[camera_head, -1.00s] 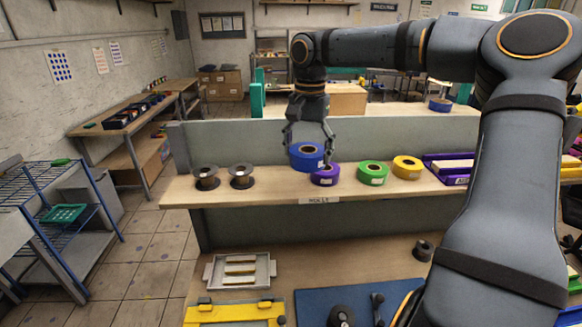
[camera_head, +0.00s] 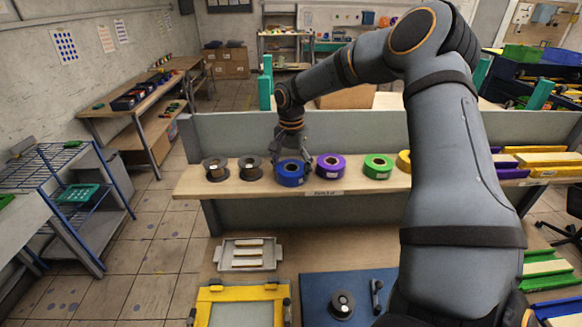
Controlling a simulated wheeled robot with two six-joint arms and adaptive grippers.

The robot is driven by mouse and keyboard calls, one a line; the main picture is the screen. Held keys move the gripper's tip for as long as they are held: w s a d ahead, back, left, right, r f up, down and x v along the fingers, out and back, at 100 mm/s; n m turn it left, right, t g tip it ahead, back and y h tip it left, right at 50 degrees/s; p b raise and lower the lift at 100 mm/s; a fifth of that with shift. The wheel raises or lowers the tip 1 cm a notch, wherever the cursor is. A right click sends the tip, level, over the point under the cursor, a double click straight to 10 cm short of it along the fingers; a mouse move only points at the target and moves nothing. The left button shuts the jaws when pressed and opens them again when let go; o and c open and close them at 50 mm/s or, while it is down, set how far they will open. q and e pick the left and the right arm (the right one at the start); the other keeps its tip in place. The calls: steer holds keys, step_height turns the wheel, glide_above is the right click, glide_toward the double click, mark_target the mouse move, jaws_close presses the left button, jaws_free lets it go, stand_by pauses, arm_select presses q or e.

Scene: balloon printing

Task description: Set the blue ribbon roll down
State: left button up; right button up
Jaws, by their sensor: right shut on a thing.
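The blue ribbon roll (camera_head: 291,178) is at the shelf (camera_head: 340,184) surface, between a dark spool on its left and the purple roll (camera_head: 331,167) on its right. It looks upright with its flat side down and seems to rest on the board, apart from both neighbours. My right gripper (camera_head: 291,163) points down over the roll from above and is shut on it. The fingertips are small and partly hidden against the roll. My left gripper is not in view.
Two dark spools (camera_head: 216,169) (camera_head: 250,168) stand to the left. A green roll (camera_head: 378,166) and a yellow roll (camera_head: 404,161) stand to the right, the yellow one partly behind my arm. A grey tray (camera_head: 247,254) and a yellow frame (camera_head: 242,291) lie on the lower bench.

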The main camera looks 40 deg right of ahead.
steer(key=shift+s+a+f, duration=0.1)
steer(key=o, duration=1.1)
steer(key=shift+o, duration=0.2)
steer(key=shift+r, duration=0.3)
step_height(320, 180, up, 12)
